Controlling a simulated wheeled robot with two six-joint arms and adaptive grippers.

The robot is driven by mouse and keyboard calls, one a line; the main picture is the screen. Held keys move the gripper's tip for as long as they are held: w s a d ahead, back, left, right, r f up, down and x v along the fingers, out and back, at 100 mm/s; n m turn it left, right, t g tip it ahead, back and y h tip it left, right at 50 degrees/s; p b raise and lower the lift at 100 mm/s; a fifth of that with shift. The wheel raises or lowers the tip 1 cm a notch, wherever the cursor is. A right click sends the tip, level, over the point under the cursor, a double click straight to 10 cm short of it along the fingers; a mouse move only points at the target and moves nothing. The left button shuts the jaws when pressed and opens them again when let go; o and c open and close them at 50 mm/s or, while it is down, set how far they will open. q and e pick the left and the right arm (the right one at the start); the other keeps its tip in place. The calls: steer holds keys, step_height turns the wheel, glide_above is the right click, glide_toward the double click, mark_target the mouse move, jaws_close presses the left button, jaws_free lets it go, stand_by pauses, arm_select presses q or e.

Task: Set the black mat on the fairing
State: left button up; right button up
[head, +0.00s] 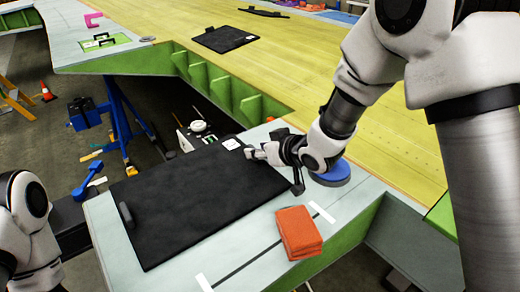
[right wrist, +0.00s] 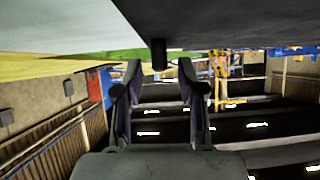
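A large black mat (head: 205,200) lies on the light grey fairing surface (head: 100,222), seemingly flat. It has a black handle (head: 126,214) near its left edge and a white label (head: 231,143) at its far corner. My right gripper (head: 258,153) is at the mat's far right edge, near the label. In the right wrist view, its two fingers (right wrist: 160,75) are apart, with a dark stub (right wrist: 158,53) in line with the gap, touching neither finger. The mat's dark surface (right wrist: 240,22) fills the top right there. My left gripper is out of view; only its arm shows at lower left.
An orange cloth stack (head: 297,232) sits right of the mat, and a blue round disc (head: 330,175) behind my right gripper. Another black mat (head: 225,39) lies on the yellow wing skin (head: 300,70). A blue stand (head: 120,125) is on the floor at left.

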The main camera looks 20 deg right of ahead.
steer(key=shift+r, duration=0.15)
steer(key=shift+s+d+r, duration=0.1)
steer(key=shift+s, duration=0.1)
steer(key=b+v, duration=0.1)
steer(key=v, duration=1)
steer(key=shift+s+b, duration=0.15)
steer(key=shift+b, duration=0.25)
steer(key=shift+r, duration=0.1)
